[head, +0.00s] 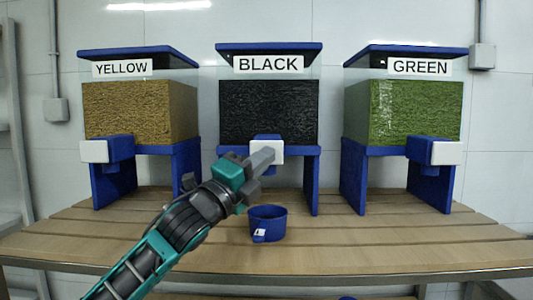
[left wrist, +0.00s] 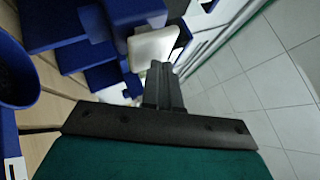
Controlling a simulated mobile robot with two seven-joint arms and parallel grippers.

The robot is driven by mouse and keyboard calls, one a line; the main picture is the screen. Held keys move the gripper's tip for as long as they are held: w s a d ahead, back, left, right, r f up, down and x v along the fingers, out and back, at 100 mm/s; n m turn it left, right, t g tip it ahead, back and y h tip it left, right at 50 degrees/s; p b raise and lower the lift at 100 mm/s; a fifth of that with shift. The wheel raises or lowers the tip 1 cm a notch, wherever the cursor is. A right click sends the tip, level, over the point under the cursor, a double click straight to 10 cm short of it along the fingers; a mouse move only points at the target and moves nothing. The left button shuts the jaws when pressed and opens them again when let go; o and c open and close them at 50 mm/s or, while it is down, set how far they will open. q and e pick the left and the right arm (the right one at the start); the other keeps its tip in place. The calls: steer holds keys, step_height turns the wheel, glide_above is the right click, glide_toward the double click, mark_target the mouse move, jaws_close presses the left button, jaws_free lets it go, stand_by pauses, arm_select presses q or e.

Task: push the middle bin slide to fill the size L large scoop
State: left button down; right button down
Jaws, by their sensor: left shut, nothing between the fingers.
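The middle bin (head: 268,112), labelled BLACK, holds black granules and stands on blue legs. Its slide has a white front plate (head: 278,152) below the bin; the plate also shows in the left wrist view (left wrist: 152,48). My left gripper (head: 264,157) is shut and empty, its fingertips at the white plate. In the left wrist view the fingertips (left wrist: 157,70) overlap the plate's lower edge; I cannot tell whether they touch. The blue scoop (head: 268,225), with a white tag, stands on the table below the slide. My right gripper is not in view.
The YELLOW bin (head: 140,112) stands at left and the GREEN bin (head: 403,112) at right, each with its own white-fronted slide. The slatted wooden table (head: 400,235) is clear in front of the right bin. A wall is behind.

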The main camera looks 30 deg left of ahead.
arm_select(q)
steer(key=shift+w+a, duration=0.35)
steer(key=shift+w, duration=0.25)
stand_by(0.6)
steer(key=shift+s+d, duration=0.35)
steer(key=shift+s, duration=0.25)
steer(key=shift+s+d, duration=0.35)
steer(key=shift+s, duration=0.25)
steer(key=s+d, duration=0.1)
steer(key=s, duration=0.1)
steer(key=s+d, duration=0.1)
steer(key=s, duration=0.1)
steer(key=shift+s+d, duration=0.1)
steer(key=shift+d, duration=0.2)
steer(key=shift+d, duration=0.1)
stand_by(2.4)
